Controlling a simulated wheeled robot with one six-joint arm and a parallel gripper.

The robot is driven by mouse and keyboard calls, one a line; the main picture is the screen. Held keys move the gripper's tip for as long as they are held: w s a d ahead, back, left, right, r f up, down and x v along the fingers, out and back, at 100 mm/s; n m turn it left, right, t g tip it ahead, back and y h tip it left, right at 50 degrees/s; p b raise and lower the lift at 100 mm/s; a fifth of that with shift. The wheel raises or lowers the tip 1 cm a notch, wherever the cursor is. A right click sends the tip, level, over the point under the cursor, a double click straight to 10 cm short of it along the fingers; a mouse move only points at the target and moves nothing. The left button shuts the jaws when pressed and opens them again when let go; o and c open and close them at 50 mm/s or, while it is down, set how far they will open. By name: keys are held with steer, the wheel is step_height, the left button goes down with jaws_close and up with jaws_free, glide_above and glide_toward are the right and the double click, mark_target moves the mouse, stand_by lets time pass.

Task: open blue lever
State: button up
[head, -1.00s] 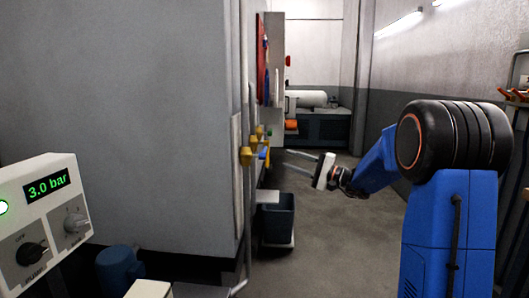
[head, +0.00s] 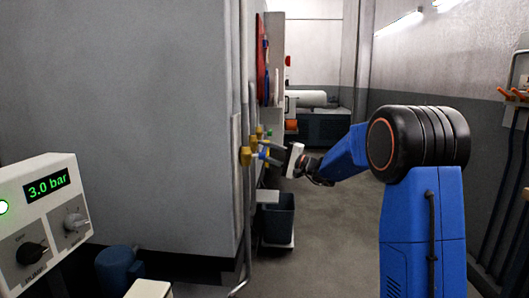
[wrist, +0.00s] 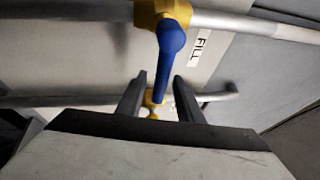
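The blue lever (wrist: 171,48) hangs from a yellow valve body (wrist: 160,12) on a grey pipe in the wrist view. It also shows, small, in the head view (head: 263,154). My gripper (wrist: 160,78) is open, with one dark finger on each side of the lever's lower end. A gap shows between the lever and each finger, though I cannot tell how deep the lever sits between them. In the head view my gripper (head: 269,152) is at the valves from the right, and the fingertips are partly lost against them.
A second pipe with a yellow fitting (wrist: 153,106) runs behind the fingers. A FILL label (wrist: 200,48) is on the panel. A dark bin (head: 277,222) stands below the valves. A control box (head: 45,215) reads 3.0 bar. The floor (head: 330,240) right of the bin is clear.

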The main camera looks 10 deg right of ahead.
jaws_close()
steer(key=shift+f, duration=0.15)
steer(key=s+a+f+m+g+h, duration=0.2)
steer(key=s+f+m+g, duration=0.4)
steer(key=m, duration=0.9)
steer(key=shift+s+a+f+g+h, duration=0.15)
steer(key=shift+s+f+g+h, duration=0.25)
steer(key=shift+s+f+h, duration=0.2)
stand_by(0.5)
jaws_free()
